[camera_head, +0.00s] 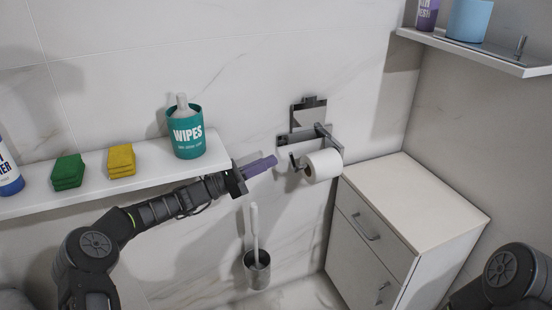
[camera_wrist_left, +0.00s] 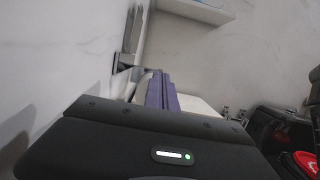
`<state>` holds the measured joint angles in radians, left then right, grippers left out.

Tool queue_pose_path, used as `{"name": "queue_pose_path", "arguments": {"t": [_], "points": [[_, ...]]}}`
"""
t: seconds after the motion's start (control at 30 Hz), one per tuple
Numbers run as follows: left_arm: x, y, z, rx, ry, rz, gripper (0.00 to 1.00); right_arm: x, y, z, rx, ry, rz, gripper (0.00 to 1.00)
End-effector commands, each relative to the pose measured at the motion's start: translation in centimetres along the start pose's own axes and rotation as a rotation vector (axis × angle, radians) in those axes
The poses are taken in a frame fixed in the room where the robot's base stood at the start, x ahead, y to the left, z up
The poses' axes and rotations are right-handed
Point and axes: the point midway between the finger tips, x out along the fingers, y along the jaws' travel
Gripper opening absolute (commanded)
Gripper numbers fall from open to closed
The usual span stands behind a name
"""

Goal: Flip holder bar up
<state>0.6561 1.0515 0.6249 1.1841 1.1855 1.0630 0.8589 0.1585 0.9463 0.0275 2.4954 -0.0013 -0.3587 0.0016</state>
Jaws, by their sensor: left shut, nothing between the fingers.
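The holder (camera_head: 309,132) is a metal fitting on the tiled wall, right of centre in the head view, with a bar reaching out from it. A white toilet roll (camera_head: 323,165) hangs at the bar, low and to the right. My left gripper (camera_head: 275,160), with purple fingers, is shut and empty just left of the holder and roll, apparently short of them. In the left wrist view the shut fingers (camera_wrist_left: 161,92) point toward the metal holder (camera_wrist_left: 128,52); the roll is mostly hidden there. My right gripper is out of view.
A toilet brush (camera_head: 257,262) hangs below the gripper. A white cabinet (camera_head: 412,215) stands right of the roll. Another shelf (camera_head: 475,52) is at upper right.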

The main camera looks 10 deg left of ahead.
Motion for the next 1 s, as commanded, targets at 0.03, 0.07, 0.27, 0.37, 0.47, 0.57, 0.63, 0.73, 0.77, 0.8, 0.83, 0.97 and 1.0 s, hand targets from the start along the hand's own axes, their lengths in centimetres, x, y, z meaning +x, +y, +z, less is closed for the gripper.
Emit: {"name": "queue_pose_path", "arguments": {"t": [0.03, 0.07, 0.27, 0.37, 0.47, 0.57, 0.63, 0.73, 0.77, 0.8, 0.83, 0.97, 1.0], "points": [[-1.0, 0.1, 0.1, -0.001, 0.002, 0.003, 0.0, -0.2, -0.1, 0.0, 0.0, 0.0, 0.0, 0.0], [-1.4, 0.1, 0.1, -0.001, 0.001, 0.002, 0.0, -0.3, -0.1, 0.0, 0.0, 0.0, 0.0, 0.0], [-3.9, 0.0, 0.0, 0.0, 0.001, 0.001, 0.0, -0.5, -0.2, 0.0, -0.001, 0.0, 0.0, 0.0], [-4.3, 0.0, 0.0, 0.0, 0.001, 0.0, 0.0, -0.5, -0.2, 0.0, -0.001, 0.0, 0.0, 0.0], [-4.3, 0.0, -0.1, 0.0, 0.001, -0.001, 0.0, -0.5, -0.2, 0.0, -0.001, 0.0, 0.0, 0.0], [-4.3, 0.0, -0.1, 0.0, 0.001, -0.001, 0.0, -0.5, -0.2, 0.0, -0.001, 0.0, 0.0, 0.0], [-4.3, 0.0, -0.1, 0.0, 0.001, -0.001, 0.0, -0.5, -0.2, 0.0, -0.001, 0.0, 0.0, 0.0], [-4.2, -0.3, -0.4, 0.0, 0.009, -0.004, 0.0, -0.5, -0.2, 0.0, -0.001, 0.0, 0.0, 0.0], [-4.0, -0.4, -0.7, 0.001, 0.016, -0.007, 0.0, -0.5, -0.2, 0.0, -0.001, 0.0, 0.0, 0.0], [-3.8, -0.8, -1.2, 0.001, 0.03, -0.012, 0.0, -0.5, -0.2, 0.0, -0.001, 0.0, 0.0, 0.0], [-3.6, -1.1, -1.8, 0.003, 0.044, -0.016, 0.0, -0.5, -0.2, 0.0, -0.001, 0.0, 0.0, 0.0], [-2.5, -3.6, -5.7, 0.022, 0.148, -0.056, 0.0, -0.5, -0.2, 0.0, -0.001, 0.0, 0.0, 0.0], [-2.1, -4.8, -7.4, 0.034, 0.192, -0.075, 0.0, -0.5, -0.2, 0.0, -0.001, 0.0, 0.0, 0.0]]}}
